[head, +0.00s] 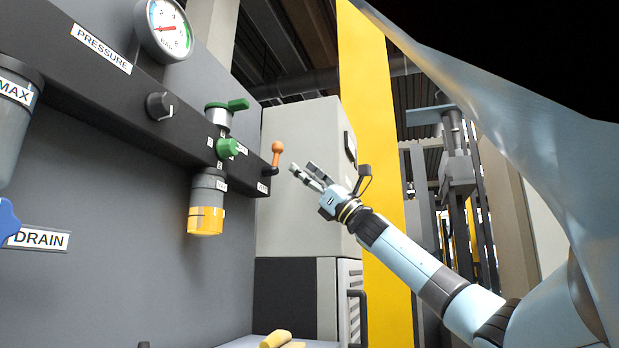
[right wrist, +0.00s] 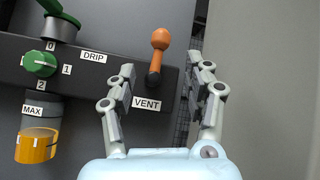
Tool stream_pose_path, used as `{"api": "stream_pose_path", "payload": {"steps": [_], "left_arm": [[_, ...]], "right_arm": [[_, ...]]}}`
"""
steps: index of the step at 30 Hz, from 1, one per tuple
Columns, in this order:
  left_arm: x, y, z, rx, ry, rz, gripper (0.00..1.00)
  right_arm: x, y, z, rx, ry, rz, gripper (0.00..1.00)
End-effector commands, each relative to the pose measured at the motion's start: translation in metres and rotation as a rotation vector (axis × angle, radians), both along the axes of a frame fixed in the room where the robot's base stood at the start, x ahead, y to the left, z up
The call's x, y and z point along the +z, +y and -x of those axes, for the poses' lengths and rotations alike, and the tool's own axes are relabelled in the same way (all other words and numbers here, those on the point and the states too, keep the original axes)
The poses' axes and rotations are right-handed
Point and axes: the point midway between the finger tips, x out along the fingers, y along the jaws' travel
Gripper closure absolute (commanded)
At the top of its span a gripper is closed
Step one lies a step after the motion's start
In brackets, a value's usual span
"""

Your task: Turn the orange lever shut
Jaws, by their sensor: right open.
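The orange lever (head: 277,155) has a round knob on top and sits at the right end of the dark panel bar. In the right wrist view the orange lever (right wrist: 158,56) stands nearly upright above the VENT label (right wrist: 147,105). My right gripper (head: 303,170) is open, just to the right of the lever in the head view, with nothing between its fingers. In the right wrist view my right gripper (right wrist: 166,76) has a finger on each side of the lever's line, and the lever shows beyond the fingertips. I see no contact. My left gripper is not in view.
A green knob (head: 227,147) with numbers and a green-handled valve (head: 226,108) sit left of the lever. A cup with yellow liquid (head: 206,215) hangs below. A pressure gauge (head: 165,29) is at the top. A grey cabinet (head: 300,220) stands behind the gripper.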

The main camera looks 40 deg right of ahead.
Motion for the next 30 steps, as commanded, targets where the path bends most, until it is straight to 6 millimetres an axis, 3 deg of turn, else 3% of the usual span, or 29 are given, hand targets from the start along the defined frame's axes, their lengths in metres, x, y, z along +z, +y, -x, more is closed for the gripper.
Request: {"api": "stream_pose_path", "payload": {"steps": [7,30], "left_arm": [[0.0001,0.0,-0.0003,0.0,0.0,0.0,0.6],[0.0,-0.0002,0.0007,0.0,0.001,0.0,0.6]], "right_arm": [[-0.0113,-0.0053,0.0102,0.0,0.001,0.0,0.48],[-0.0114,-0.0059,0.011,0.0,-0.001,-0.002,0.48]]}}
